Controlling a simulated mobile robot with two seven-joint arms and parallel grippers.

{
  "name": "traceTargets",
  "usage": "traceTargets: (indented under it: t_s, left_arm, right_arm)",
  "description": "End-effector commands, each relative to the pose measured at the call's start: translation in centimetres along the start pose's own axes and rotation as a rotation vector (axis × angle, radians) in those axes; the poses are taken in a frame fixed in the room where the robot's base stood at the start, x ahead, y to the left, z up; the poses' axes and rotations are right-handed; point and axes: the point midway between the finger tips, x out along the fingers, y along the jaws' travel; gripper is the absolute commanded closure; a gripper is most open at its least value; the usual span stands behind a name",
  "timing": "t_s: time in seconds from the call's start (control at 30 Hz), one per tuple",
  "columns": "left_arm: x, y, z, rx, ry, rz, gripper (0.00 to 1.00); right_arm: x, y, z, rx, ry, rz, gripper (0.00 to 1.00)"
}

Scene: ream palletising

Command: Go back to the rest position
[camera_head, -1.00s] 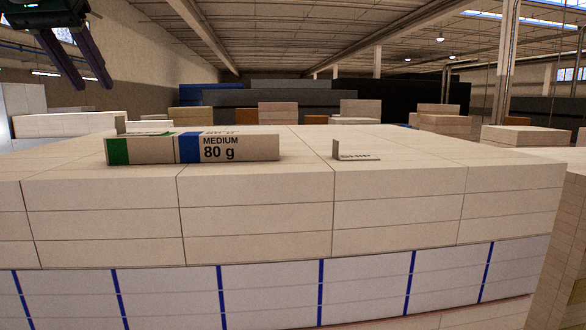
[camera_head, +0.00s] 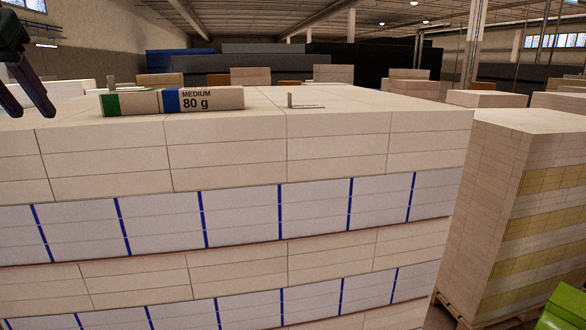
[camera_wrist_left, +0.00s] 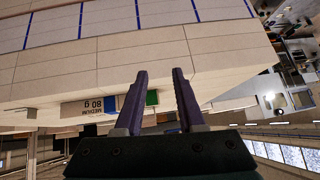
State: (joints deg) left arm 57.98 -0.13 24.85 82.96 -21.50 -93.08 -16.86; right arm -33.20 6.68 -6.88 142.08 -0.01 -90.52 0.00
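My left gripper (camera_head: 32,113) hangs at the top left of the head view, with its dark purple fingers apart and nothing between them. In the left wrist view the open fingers (camera_wrist_left: 159,74) point toward the stack. A ream marked "MEDIUM 80 g" (camera_head: 215,98), with a green end and a blue band, lies on top of the large stack (camera_head: 230,150). It sits to the right of my left gripper, apart from it. The ream also shows upside down in the left wrist view (camera_wrist_left: 83,107), partly behind the fingers. My right gripper is not in view.
The wide stack, with cream and blue-banded white layers, fills most of the head view. A small upright piece (camera_head: 290,100) stands on its top. A tall cream and yellow stack (camera_head: 510,210) rests on a wooden pallet at right. A green object (camera_head: 564,308) shows at bottom right.

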Motion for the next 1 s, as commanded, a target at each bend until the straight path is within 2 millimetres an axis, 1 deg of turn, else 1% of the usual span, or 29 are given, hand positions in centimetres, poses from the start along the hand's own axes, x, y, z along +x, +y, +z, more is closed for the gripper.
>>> traceTargets:
  t_s: [0.03,0.07,0.17,0.27,0.3,0.33,0.37,0.4,0.47,0.5,0.57,0.6,0.67,0.7,0.8,0.9,1.0]
  left_arm:
    - [0.7,-0.1,1.4,0.011,-0.012,-0.017,0.62]
    - [1.1,-0.2,2.3,0.017,-0.019,-0.025,0.62]
    - [2.4,-0.1,5.6,0.046,-0.04,-0.052,0.62]
    - [3.6,0.2,10.2,0.096,-0.068,-0.073,0.62]
    - [3.9,0.5,12.3,0.12,-0.081,-0.077,0.62]
    - [4.1,0.8,14.0,0.14,-0.091,-0.076,0.62]
    - [4.2,1.1,15.6,0.161,-0.101,-0.073,0.62]
    - [4.2,1.6,17.9,0.187,-0.117,-0.064,0.62]
    - [3.9,2.5,21.3,0.227,-0.14,-0.044,0.62]
    - [3.6,3.1,23.6,0.253,-0.158,-0.025,0.62]
    - [2.7,4.1,27.1,0.288,-0.188,0.011,0.62]
    - [2.0,4.8,29.4,0.311,-0.209,0.039,0.62]
    - [0.7,5.8,32.6,0.337,-0.243,0.086,0.62]
    - [-0.3,6.4,34.6,0.351,-0.265,0.117,0.62]
    - [-2.8,7.7,38.6,0.371,-0.316,0.192,0.62]
    - [-4.8,8.6,41.1,0.377,-0.354,0.245,0.62]
    - [-6.0,9.0,42.3,0.378,-0.374,0.274,0.62]
  right_arm:
    - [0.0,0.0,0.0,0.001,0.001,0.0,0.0]
    - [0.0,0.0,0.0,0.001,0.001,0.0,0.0]
    - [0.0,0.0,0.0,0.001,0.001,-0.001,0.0]
    - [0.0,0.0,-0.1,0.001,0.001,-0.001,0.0]
    - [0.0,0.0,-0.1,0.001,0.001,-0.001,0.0]
    - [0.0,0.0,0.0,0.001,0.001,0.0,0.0]
    - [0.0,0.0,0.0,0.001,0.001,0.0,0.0]
    - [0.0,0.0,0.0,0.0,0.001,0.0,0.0]
    - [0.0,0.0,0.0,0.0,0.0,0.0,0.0]
    - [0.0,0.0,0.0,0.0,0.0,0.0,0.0]
    - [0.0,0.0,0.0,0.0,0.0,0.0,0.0]
    - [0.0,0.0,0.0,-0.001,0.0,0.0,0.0]
    - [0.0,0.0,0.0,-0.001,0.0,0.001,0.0]
    - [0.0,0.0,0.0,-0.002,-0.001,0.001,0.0]
    - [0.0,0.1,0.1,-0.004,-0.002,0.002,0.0]
    - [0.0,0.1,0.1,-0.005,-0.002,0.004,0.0]
    - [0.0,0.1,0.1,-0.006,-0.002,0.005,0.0]
